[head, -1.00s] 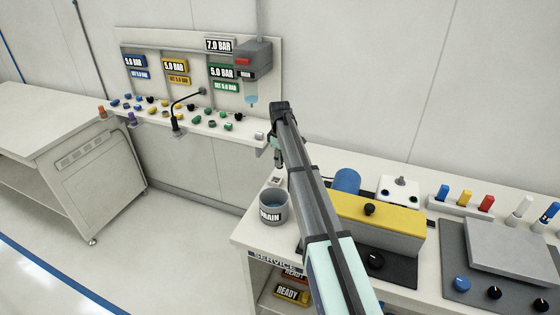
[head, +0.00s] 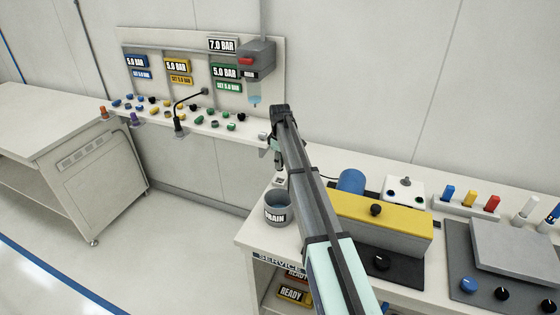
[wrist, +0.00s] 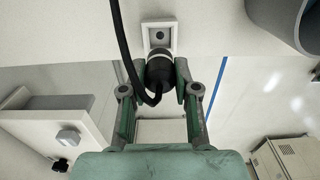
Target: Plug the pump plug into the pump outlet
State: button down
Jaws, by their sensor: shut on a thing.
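In the wrist view my gripper (wrist: 160,72) is shut on a black plug (wrist: 159,78), with one green-grey finger on each side. The plug's black cable (wrist: 121,45) loops up past the left finger. The outlet (wrist: 160,36), a grey socket with a dark round hole in a white square frame, lies just beyond the plug. A pale band shows at the plug's far end; I cannot tell whether it touches the outlet. In the head view my gripper (head: 277,155) is above the bench's left end, the plug hidden by my arm, and the white outlet frame (head: 279,181) partly shows below.
The grey DRAIN cup (head: 277,209) stands close to the outlet; its side also shows in the wrist view (wrist: 285,20). The yellow-topped pump unit (head: 378,212) with a blue motor (head: 351,181) stands right of my arm. A shelf of coloured knobs (head: 215,130) lies behind left.

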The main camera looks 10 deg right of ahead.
jog(key=shift+f+b, duration=0.4)
jog(key=shift+f, duration=0.85)
jog(key=shift+f, duration=0.1)
jog(key=shift+f+b, duration=0.3)
jog(key=shift+f, duration=0.45)
jog(key=shift+f+b, duration=0.4)
jog(key=shift+f, duration=1.05)
dwell(0.5)
jog(key=c, duration=0.8)
grip_release()
jog(key=shift+r, duration=0.15)
notch_tip(320, 180, up, 12)
jog(key=shift+f, duration=0.15)
